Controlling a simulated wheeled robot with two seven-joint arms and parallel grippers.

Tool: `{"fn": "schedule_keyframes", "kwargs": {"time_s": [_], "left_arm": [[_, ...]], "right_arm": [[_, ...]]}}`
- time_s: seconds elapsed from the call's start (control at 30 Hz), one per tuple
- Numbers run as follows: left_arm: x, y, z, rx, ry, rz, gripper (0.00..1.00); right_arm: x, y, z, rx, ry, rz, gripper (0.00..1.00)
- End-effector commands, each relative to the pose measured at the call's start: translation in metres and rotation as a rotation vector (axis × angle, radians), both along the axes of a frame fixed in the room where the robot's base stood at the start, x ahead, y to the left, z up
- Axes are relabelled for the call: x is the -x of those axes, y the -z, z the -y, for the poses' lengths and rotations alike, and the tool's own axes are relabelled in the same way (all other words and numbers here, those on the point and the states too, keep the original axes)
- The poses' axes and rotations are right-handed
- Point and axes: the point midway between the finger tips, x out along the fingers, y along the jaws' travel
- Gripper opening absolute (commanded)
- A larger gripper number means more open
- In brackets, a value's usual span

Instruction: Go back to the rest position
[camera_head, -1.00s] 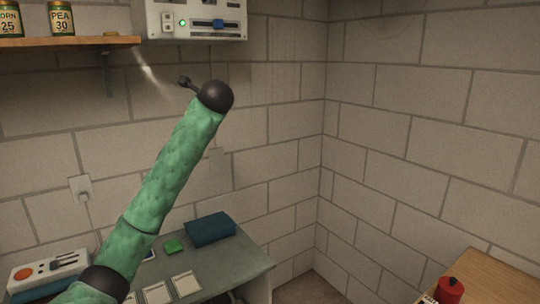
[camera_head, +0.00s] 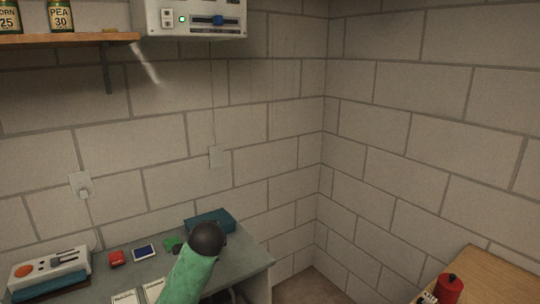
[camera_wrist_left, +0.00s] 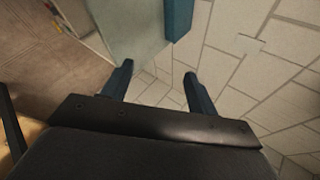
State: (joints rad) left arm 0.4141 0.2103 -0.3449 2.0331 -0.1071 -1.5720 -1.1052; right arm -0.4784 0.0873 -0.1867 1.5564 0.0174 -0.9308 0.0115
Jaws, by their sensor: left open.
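My left arm comes up from the bottom of the head view, a green sleeve ending in a dark round joint over the grey table (camera_head: 245,262). The left gripper's fingers cannot be made out there. In the left wrist view the left gripper (camera_wrist_left: 160,88) shows two dark blue fingers set wide apart with nothing between them. Beyond the fingers are the block wall and the table's edge. My right gripper is in neither view.
On the table are a teal box (camera_head: 210,217), a red block (camera_head: 117,258), a dark blue card (camera_head: 144,252) and a white device with an orange button (camera_head: 48,268). A wall unit (camera_head: 195,18) and shelf (camera_head: 70,40) hang above. A red canister (camera_head: 449,289) stands right.

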Motion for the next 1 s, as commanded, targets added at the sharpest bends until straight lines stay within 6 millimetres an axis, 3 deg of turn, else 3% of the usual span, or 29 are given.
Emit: {"fn": "schedule_keyframes", "kwargs": {"time_s": [0.03, 0.2, 0.5, 0.8, 1.0], "left_arm": [[0.014, 0.019, 0.000, 0.037, -0.019, -0.019, 0.59], [0.059, 0.069, -0.002, 0.169, -0.104, -0.070, 0.59], [0.147, 0.143, -0.007, 0.385, -0.280, -0.166, 0.59], [0.243, 0.199, -0.015, 0.572, -0.491, -0.257, 0.59], [0.309, 0.226, -0.022, 0.680, -0.647, -0.313, 0.59]], "right_arm": [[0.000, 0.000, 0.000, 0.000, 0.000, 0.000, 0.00], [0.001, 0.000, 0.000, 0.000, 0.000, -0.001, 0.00], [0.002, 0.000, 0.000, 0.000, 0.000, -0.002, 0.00], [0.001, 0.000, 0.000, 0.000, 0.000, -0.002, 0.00], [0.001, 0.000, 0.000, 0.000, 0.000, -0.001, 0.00]]}}
